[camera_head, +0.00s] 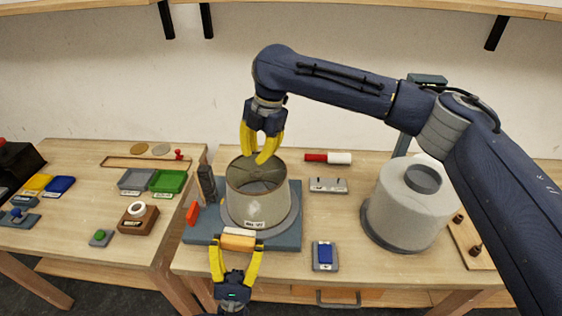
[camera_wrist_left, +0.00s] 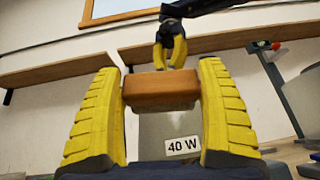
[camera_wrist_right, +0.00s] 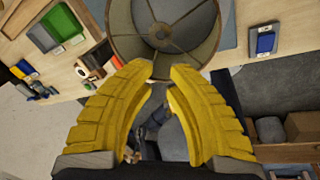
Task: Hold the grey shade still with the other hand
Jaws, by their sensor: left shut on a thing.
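The grey shade (camera_head: 258,208) stands open end up on a blue-grey plate (camera_head: 287,238), with a "40 W" label (camera_wrist_left: 183,145) on its front. My left gripper (camera_head: 238,250) is at the front of the shade, shut on an orange-brown block (camera_head: 238,240); in the left wrist view the block (camera_wrist_left: 161,90) spans both fingers. I cannot tell whether the block touches the shade. My right gripper (camera_head: 256,158) points down above the shade's far rim, its fingertips apart with a narrow gap. In the right wrist view the shade's rim and inner spokes (camera_wrist_right: 162,32) show just beyond the fingertips.
A second grey shade-like body (camera_head: 408,208) stands at the right under my right arm. A red-and-white cylinder (camera_head: 328,158), a small grey block (camera_head: 328,185) and a blue-topped block (camera_head: 325,256) lie between. Trays (camera_head: 167,181) and small parts cover the left table.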

